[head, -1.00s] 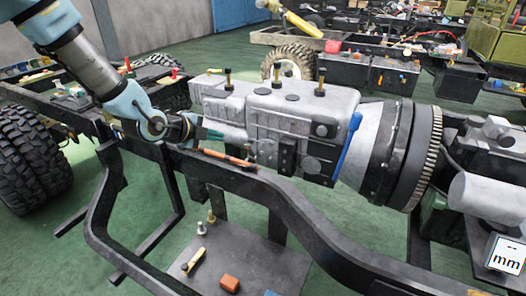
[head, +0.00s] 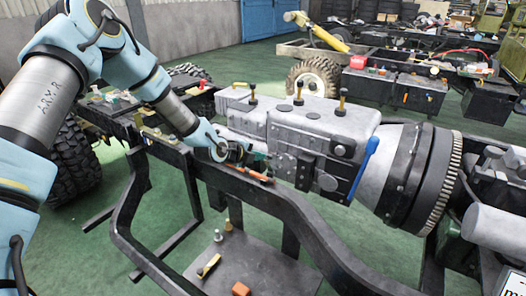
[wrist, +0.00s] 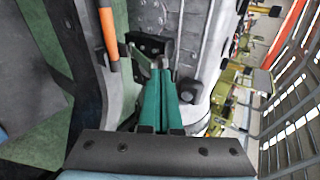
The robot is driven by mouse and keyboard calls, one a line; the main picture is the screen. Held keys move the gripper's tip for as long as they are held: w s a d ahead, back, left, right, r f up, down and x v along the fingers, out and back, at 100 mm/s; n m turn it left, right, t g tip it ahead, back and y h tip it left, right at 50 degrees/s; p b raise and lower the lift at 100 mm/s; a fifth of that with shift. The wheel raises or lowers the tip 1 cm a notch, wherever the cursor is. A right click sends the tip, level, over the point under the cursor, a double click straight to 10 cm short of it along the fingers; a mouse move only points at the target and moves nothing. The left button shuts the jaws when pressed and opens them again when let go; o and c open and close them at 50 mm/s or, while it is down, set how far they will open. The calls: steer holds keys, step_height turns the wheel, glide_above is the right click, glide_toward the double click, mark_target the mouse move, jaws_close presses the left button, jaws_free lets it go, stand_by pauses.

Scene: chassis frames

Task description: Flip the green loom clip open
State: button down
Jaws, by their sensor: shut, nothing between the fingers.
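My gripper (head: 258,157) reaches in beside the left end of the grey gearbox (head: 318,128), just above the frame rail. In the wrist view its two teal fingers (wrist: 160,76) are together with nothing between them. The fingertips are close to a dark bracket (wrist: 150,43) and a small pale lever-like piece at the gearbox side; I cannot tell whether they touch. I cannot make out the green loom clip with certainty in either view; it may be hidden by the fingers or the gripper.
An orange-handled tool (head: 252,174) lies along the black chassis rail (head: 285,212), close to the fingers; its orange handle also shows in the wrist view (wrist: 108,22). A blue-handled tool (head: 365,165) leans on the gearbox. A low plate (head: 255,262) below carries small items.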

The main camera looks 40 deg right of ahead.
steer(key=shift+w+d+f+p, duration=0.1)
steer(key=shift+d+f+p, duration=0.1)
steer(key=shift+d, duration=0.35)
steer(key=shift+d+f+p, duration=0.1)
steer(key=shift+d+f, duration=0.05)
steer(key=shift+d, duration=0.35)
steer(key=shift+w+d+r+y, duration=0.2)
steer(key=shift+d+y, duration=0.1)
steer(key=shift+y, duration=0.1)
